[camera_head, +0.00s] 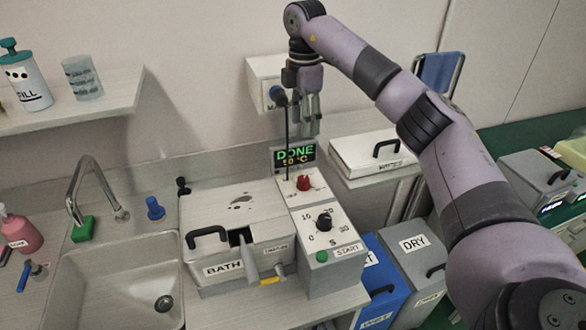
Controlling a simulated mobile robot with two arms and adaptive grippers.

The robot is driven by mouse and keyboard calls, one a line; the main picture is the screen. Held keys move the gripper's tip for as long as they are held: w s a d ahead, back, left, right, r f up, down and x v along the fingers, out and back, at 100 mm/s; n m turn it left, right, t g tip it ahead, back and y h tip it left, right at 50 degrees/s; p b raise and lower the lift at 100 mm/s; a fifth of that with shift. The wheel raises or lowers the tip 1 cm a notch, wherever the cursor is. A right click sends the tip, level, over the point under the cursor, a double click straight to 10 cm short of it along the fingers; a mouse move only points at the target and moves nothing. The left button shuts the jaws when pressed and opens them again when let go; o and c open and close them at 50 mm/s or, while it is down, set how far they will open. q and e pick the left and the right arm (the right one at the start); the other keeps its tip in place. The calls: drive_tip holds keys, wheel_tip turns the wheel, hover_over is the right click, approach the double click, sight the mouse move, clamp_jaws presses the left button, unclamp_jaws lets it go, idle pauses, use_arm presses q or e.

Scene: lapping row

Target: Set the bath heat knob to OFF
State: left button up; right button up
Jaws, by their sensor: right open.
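The bath (225,265) is a white lidded box labelled BATH on the counter. Its control panel (345,262) stands at its right side. A red knob (304,184) sits on the upper part, just under a display (295,154) reading DONE and a °C figure. The setting of the red knob is too small to read. A black dial (323,222) with a numbered scale and a green START button (322,256) sit lower down. My right gripper (312,122) is open and empty, pointing down above the display, apart from the red knob. My left gripper is out of view.
A sink (125,292) with a tap is at the left. A white lidded box (371,160) stands behind right. Blue WET and grey DRY bins (410,262) stand to the right.

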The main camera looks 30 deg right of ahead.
drive_tip(key=p, duration=0.2)
hover_over(303, 178)
wheel_tip(303, 178, down, 6)
wheel_tip(303, 178, down, 4)
drive_tip(key=shift+r, duration=0.15)
wheel_tip(303, 178, down, 6)
drive_tip(key=shift+s+r+p, duration=0.1)
drive_tip(key=shift+r+p, duration=0.1)
drive_tip(key=shift+p, duration=0.6)
drive_tip(key=shift+f, duration=0.65)
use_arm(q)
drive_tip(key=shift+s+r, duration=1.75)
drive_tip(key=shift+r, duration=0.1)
use_arm(e)
clamp_jaws()
